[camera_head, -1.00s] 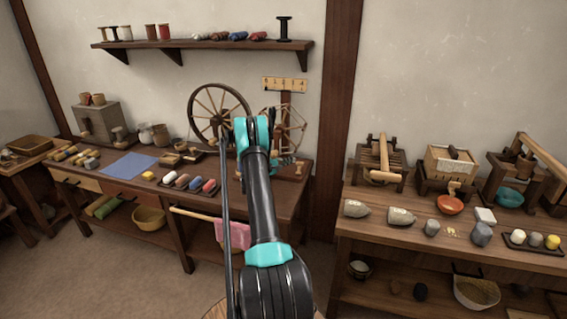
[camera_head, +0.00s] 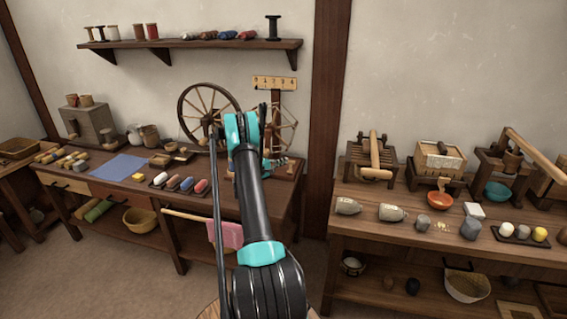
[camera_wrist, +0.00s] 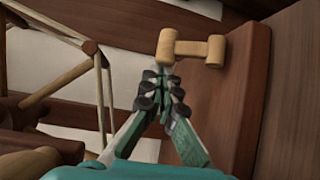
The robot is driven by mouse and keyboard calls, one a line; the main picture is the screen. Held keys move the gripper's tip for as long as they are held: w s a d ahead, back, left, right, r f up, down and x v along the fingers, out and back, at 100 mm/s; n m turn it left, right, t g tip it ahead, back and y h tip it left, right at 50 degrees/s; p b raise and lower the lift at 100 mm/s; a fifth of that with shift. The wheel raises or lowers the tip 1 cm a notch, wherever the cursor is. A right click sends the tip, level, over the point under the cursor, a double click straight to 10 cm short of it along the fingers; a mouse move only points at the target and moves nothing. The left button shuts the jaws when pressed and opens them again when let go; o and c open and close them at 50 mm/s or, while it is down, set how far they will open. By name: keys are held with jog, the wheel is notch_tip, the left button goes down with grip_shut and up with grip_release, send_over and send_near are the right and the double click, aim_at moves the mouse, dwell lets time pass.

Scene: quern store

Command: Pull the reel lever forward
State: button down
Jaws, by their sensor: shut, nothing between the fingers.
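The spoked reel (camera_head: 287,133) stands at the right end of the left bench in the head view, partly behind my arm. Its wooden spokes (camera_wrist: 62,82) show at the left of the wrist view.
A spinning wheel (camera_head: 209,114) stands left of the reel. A numbered board (camera_head: 275,83) rises behind it. Coloured rolls (camera_head: 186,184) lie on a tray on the bench. The right bench (camera_head: 450,242) holds tools and stones. A shelf (camera_head: 190,44) hangs above.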

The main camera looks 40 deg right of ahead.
jog(key=shift+s+a+r+m+h, duration=0.1)
jog(key=shift+a+m+h, duration=0.05)
jog(key=shift+m+h, duration=0.2)
jog(key=shift+s+a+r, duration=0.1)
jog(key=shift+s+a, duration=0.1)
jog(key=shift+s+a+r, duration=0.1)
jog(key=shift+s+a, duration=0.6)
jog(key=shift+a, duration=0.1)
jog(key=shift+s+a+f, duration=0.2)
jog(key=shift+s+a, duration=0.3)
jog(key=shift+a, duration=0.05)
